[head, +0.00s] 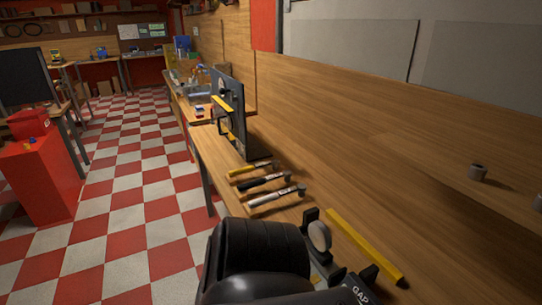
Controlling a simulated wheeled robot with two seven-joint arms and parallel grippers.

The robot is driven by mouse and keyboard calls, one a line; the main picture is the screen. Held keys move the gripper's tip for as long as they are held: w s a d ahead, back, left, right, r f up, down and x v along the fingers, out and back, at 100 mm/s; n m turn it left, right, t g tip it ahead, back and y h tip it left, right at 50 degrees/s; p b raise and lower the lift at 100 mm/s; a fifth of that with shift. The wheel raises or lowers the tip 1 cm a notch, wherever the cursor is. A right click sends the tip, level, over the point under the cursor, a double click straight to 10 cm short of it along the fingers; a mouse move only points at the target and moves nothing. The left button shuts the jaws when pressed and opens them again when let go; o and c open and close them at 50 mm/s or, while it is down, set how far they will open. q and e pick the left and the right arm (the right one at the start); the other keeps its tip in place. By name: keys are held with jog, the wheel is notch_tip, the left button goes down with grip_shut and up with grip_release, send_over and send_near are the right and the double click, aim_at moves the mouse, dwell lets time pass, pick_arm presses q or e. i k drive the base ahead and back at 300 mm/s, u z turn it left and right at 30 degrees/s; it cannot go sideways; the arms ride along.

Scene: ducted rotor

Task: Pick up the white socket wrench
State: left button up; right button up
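A row of hand tools lies on wooden rests on the bench, right of centre in the head view. The nearest one, pale with a white-silver shaft (275,197), looks like the white socket wrench. It lies flat and nothing holds it. Behind it lie a black-handled tool (262,182) and a yellow-handled one (250,170). A large black rounded shape at the bottom centre looks like part of my arm, close to the near side of the pale tool. I see no fingertips of either gripper.
A yellow bar (366,248) lies on the bench near a pale disc (319,236) in a dark holder. A dark upright panel (231,110) stands beyond the tools. A red cabinet (42,180) stands at left. The checkered floor between is clear.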

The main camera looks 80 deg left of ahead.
aim_at(300, 188)
jog(key=z, duration=0.05)
jog(key=k, duration=0.65)
jog(key=u, duration=1.95)
